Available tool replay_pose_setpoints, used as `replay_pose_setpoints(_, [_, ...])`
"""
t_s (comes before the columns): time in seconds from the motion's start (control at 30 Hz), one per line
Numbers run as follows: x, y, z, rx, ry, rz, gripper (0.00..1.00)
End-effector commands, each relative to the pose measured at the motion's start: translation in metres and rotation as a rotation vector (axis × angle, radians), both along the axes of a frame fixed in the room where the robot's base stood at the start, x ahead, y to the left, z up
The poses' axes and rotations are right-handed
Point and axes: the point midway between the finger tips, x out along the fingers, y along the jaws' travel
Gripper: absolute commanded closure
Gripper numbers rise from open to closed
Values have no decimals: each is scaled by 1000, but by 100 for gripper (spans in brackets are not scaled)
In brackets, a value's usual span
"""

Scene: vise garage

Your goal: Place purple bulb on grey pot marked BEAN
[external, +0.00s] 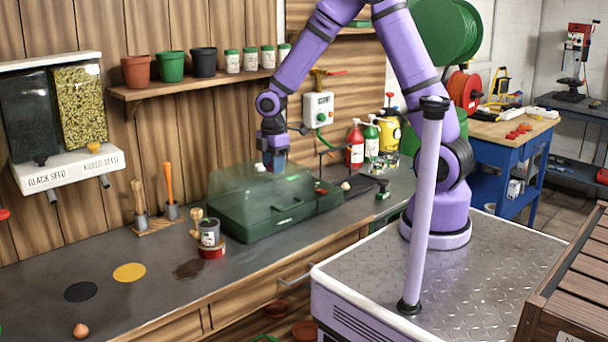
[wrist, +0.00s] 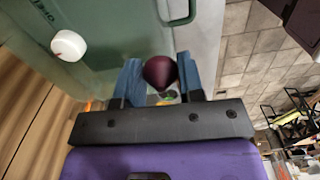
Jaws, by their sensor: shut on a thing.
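My gripper (external: 273,158) is above the green case with the clear lid in the external view. In the wrist view its blue fingers (wrist: 160,80) are shut on a dark purple bulb (wrist: 160,71), which shows between them. The bulb is not clearly visible in the external view. A small grey pot (external: 209,239) with a white label stands on a red base on the bench, left of the green case. The label is too small to read, so I cannot confirm BEAN.
The green case (external: 262,228) stands between my gripper and the pot. Wooden-handled tools stand in holders (external: 171,210) behind. An orange-brown bulb (external: 80,331) lies at the front left.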

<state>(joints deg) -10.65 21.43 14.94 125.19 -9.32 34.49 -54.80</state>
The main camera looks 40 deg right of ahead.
Motion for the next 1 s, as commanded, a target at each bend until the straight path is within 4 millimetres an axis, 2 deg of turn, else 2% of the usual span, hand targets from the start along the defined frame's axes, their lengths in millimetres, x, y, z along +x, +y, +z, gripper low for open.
replay_pose_setpoints(0.03, [-11,19,0,0,0,43,87])
replay_pose_setpoints(0.2, [-46,71,1,0,-1,167,87])
replay_pose_setpoints(0.3, [-68,96,0,1,-1,233,87])
replay_pose_setpoints(0.5, [-102,129,0,0,-1,329,87])
replay_pose_setpoints(0.63, [-120,144,0,-1,0,376,87])
replay_pose_setpoints(0.7, [-117,141,-16,-3,3,368,87])
replay_pose_setpoints(0.83, [-117,141,-35,-3,3,367,87])
replay_pose_setpoints(1.0, [-115,142,-49,-1,0,366,87])
